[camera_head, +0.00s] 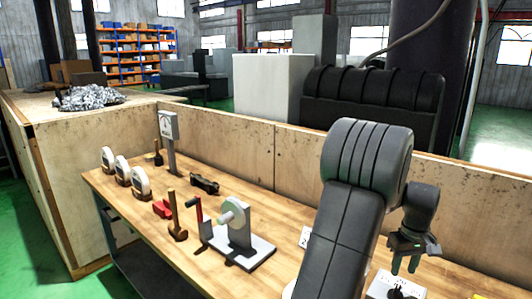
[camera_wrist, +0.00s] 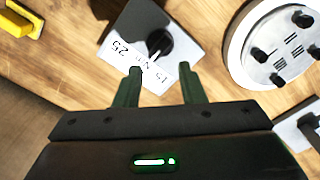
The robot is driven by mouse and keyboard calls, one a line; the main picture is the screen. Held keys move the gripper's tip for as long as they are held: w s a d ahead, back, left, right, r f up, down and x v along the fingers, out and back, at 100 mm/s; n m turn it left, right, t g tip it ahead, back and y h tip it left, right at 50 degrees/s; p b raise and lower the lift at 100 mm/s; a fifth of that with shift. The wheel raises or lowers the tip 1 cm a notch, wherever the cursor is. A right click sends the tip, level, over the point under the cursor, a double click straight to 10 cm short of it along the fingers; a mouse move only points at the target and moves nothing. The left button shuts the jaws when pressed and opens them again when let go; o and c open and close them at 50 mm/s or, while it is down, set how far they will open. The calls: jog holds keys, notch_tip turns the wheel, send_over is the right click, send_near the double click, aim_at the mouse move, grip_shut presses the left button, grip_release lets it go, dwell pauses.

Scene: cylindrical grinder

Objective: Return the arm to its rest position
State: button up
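My arm (camera_head: 340,225) is raised over the right part of a wooden bench and bends down at its dark wrist. My gripper (camera_head: 404,267) points down above a white plate (camera_head: 382,289) near the bottom edge of the head view. In the wrist view my gripper (camera_wrist: 161,72) has its two green fingers apart with nothing held between them. Beyond the fingertips lies a white plate (camera_wrist: 180,50) with printed marks and a dark knob. I cannot tell how far the fingertips are above it.
A white round piece with black knobs (camera_wrist: 277,45) lies right of the fingers, and a yellow object (camera_wrist: 20,18) at top left. On the bench stand a crank device (camera_head: 238,235), a hammer (camera_head: 176,215) and round white gauges (camera_head: 140,180). A wooden panel (camera_head: 235,150) runs behind.

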jog(key=shift+r, duration=2.95)
